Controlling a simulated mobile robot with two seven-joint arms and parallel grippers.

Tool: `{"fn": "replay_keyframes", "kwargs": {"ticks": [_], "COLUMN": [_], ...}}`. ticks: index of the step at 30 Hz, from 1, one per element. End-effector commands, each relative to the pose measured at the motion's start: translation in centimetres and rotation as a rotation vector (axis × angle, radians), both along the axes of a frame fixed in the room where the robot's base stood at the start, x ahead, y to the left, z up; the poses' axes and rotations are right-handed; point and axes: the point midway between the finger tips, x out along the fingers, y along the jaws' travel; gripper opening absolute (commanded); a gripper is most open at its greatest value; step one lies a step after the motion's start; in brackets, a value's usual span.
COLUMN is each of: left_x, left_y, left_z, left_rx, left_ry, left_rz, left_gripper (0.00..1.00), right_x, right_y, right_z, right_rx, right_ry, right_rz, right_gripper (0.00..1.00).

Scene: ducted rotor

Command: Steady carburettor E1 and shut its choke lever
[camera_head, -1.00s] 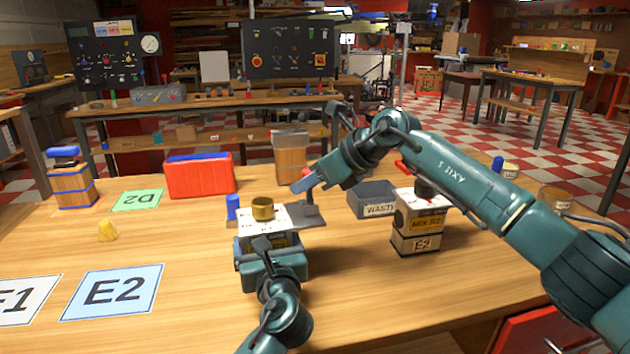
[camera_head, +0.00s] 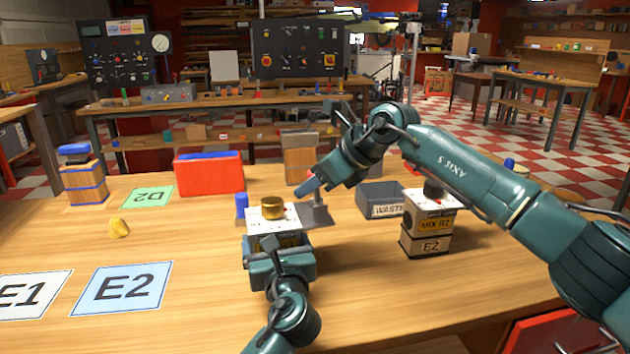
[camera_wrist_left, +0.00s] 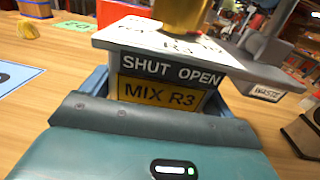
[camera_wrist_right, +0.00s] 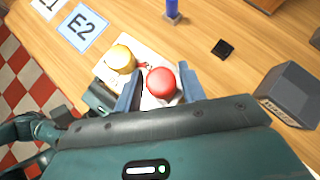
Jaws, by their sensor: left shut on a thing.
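The carburettor (camera_head: 280,238), with a white top, a brass cylinder (camera_head: 272,208) and a MIX R3 plate (camera_wrist_left: 160,95), is upright on the table. Its own E1 mark is not visible. My left gripper (camera_head: 278,262) is shut on its near side. The plate's SHUT and OPEN words (camera_wrist_left: 172,70) show in the left wrist view. A round red knob (camera_wrist_right: 162,82) sits on its top beside the brass cylinder. My right gripper (camera_head: 308,188) is above the carburettor's right end. In the right wrist view its fingers (camera_wrist_right: 160,92) are apart, one on each side of the knob; contact is unclear.
A red box (camera_head: 208,177) and a blue-topped block (camera_head: 82,178) stand behind. E1 (camera_head: 30,295) and E2 (camera_head: 122,288) cards lie left.

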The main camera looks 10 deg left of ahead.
Motion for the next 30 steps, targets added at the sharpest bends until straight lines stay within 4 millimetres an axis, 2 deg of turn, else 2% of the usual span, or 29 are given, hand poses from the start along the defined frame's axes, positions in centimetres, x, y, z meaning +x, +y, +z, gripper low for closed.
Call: {"fn": "replay_keyframes", "kwargs": {"ticks": [3,13,24,30], "left_x": [0.0,0.0,0.0,0.0], "left_y": [0.0,0.0,0.0,0.0], "left_z": [-0.1,-0.1,-0.1,-0.1], "left_rx": [0.000,-0.001,-0.002,-0.002], "left_ry": [0.001,0.001,0.000,0.000], "left_rz": [0.000,0.000,0.000,0.000], "left_gripper": [0.55,0.55,0.55,0.55], "right_x": [0.1,-0.1,-2.6,-3.6], "right_y": [-0.1,-0.8,-5.6,-7.4], "right_z": [0.0,0.6,5.6,7.6], "right_rx": [0.001,0.002,0.001,0.001], "right_ry": [0.000,-0.002,-0.004,-0.003], "right_rz": [-0.003,-0.006,-0.005,-0.003], "right_gripper": [0.48,0.48,0.48,0.48]}}
